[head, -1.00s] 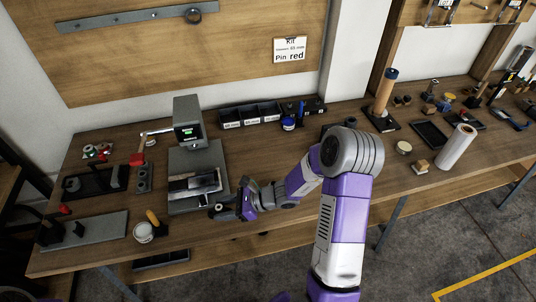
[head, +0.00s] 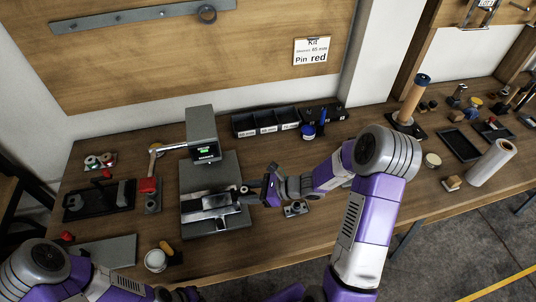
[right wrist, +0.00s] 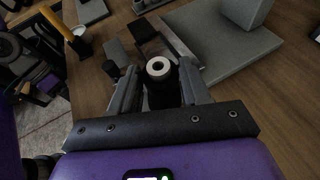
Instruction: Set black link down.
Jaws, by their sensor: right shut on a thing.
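My right gripper (head: 251,191) is beside the right edge of the grey press base (head: 228,164) in the head view.
The press head (head: 202,131) rises behind the base. Labelled black bins (head: 265,121) stand behind. A small grey block (head: 295,209) sits right of the gripper, a white cup (head: 155,260) front left, and a black tray (head: 98,201) at left. Bare wood shows between bins and gripper.

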